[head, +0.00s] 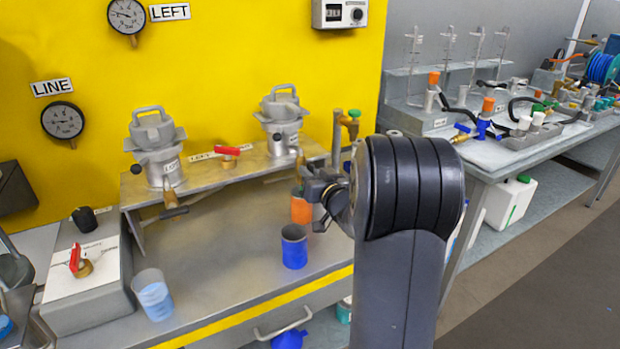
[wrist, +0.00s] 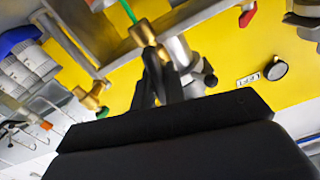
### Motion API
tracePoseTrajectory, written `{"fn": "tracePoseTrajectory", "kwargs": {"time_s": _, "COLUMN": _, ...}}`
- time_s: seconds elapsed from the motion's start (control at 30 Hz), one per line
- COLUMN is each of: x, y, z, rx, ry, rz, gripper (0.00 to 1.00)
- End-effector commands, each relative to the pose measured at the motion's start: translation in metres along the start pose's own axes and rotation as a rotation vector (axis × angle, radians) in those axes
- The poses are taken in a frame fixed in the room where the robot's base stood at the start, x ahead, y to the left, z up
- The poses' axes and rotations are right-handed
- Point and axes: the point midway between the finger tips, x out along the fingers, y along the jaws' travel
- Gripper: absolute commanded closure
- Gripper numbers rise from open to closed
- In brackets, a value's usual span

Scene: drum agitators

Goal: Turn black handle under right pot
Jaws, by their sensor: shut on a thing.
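The right pot (head: 282,122) is a grey metal vessel with a lid handle, on the raised metal shelf against the yellow wall. It also shows in the wrist view (wrist: 180,52), seen from below. A brass valve (wrist: 142,32) is under it, right at the tips of my gripper. My gripper (wrist: 155,62) has its dark fingers close together, shut on the black handle, which they mostly hide. In the head view my gripper (head: 318,188) is in front of the right pot, partly behind my arm. The left pot (head: 155,143) has its own brass valve and dark handle (head: 174,212) below.
An orange cup (head: 301,209) and a blue cup (head: 293,247) stand below my gripper. A light blue cup (head: 153,295) stands at the left. A red-handled valve (head: 229,150) lies between the pots. A brass tap (head: 350,122) rises right of the right pot.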

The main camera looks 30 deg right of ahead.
Motion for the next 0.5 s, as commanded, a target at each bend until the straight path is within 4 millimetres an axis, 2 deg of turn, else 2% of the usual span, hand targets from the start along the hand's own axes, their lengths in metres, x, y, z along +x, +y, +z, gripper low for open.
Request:
{"fn": "tracePoseTrajectory", "kwargs": {"time_s": 0.2, "x": 0.0001, "y": -0.0006, "z": 0.0023, "rx": -0.192, "ry": 0.004, "rz": 0.000, "gripper": 1.00}}
{"fn": "tracePoseTrajectory", "kwargs": {"time_s": 0.5, "x": 0.0001, "y": -0.0015, "z": 0.0000, "rx": -0.233, "ry": 0.001, "rz": -0.001, "gripper": 1.00}}
